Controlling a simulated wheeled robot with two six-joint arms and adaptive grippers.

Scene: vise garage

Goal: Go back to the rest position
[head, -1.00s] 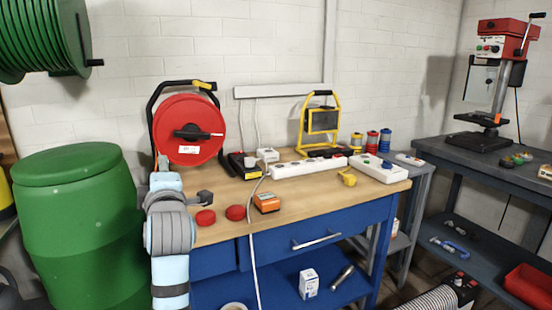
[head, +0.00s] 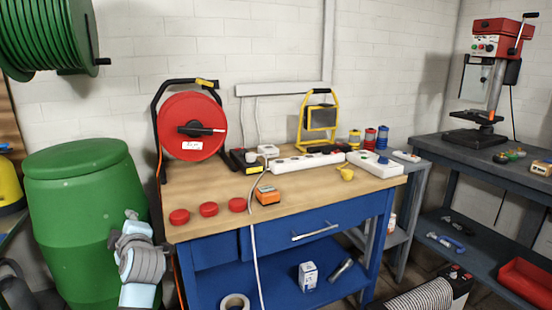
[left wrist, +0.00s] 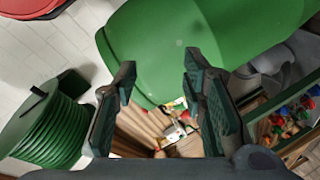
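My left arm comes in low at the left of the head view, in front of the green barrel and just left of the workbench (head: 215,175). In the left wrist view my left gripper (left wrist: 159,75) has its two fingers spread apart with nothing between them. The green barrel (left wrist: 165,35) lies beyond the fingers there; it stands upright in the head view (head: 85,215). In the head view the gripper's fingers cannot be made out. My right gripper is not in view.
On the bench are a red cable reel (head: 178,110), several red round pieces (head: 208,209), an orange box (head: 268,195), a white power strip (head: 308,162) and a yellow work lamp (head: 302,135). A green hose reel (head: 45,40) hangs at upper left. The bench's front-left top is partly clear.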

